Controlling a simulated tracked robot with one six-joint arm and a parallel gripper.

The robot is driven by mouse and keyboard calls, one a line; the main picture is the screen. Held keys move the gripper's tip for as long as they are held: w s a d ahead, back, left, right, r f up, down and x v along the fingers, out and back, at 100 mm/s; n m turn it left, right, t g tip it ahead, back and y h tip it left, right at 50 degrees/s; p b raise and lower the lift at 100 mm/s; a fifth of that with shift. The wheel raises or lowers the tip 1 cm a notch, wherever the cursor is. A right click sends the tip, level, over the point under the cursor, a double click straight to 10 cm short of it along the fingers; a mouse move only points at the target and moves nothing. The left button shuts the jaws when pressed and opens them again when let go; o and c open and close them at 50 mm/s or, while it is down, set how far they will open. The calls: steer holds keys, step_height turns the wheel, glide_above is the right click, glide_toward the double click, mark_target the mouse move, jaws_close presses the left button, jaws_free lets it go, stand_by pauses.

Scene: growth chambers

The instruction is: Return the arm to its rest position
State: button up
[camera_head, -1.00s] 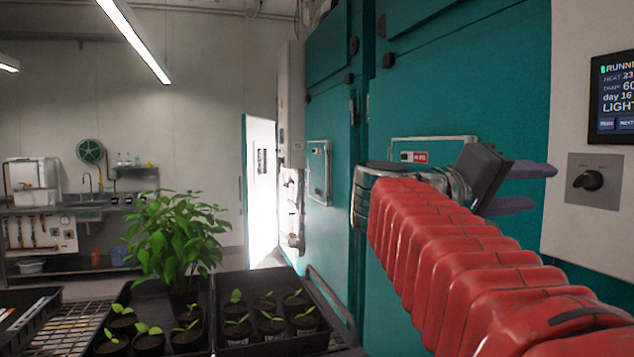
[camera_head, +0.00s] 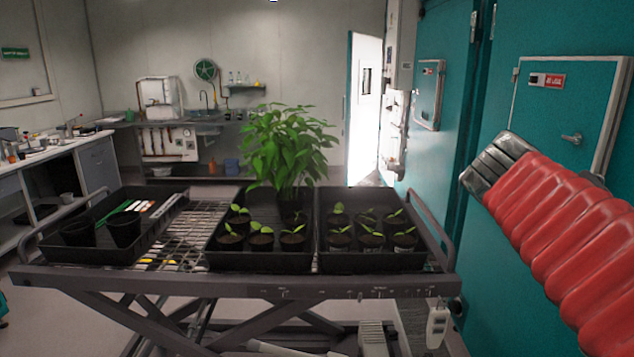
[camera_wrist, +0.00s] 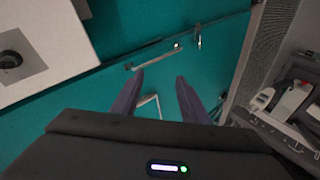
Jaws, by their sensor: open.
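My arm, in a red ribbed sleeve, reaches in from the lower right of the head view, with its grey wrist end in front of the teal chamber wall (camera_head: 470,215). The gripper fingers do not show in the head view. In the wrist view my gripper (camera_wrist: 155,90) is open, its two dark purple fingers apart with nothing between them. Beyond the fingers is the teal chamber front (camera_wrist: 215,50) with a metal handle bar (camera_wrist: 165,55).
A cart (camera_head: 262,284) with trays stands in front. Seedlings fill the middle tray (camera_head: 260,262) and right tray (camera_head: 372,262); a leafy plant (camera_head: 285,140) stands behind. The left tray (camera_head: 100,252) holds pots and labels. An open bright door (camera_head: 365,110) is at the back.

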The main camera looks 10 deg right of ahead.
steer(key=w+a+f+n+t+y, duration=0.15)
steer(key=a+f+y, duration=0.45)
steer(key=a+f, duration=0.85)
steer(key=s+a+f+n+t+y, duration=0.1)
steer(key=a+f, duration=0.3)
steer(key=a, duration=0.4)
steer(key=s+a+f+n+t+y, duration=0.1)
steer(key=s+a+f+y, duration=0.2)
steer(key=a, duration=0.6)
steer(key=shift+s+a+f+y, duration=0.15)
steer(key=shift+s+f+y, duration=0.25)
steer(key=shift+y, duration=0.3)
steer(key=shift+t, duration=0.25)
steer(key=shift+c, duration=1.2)
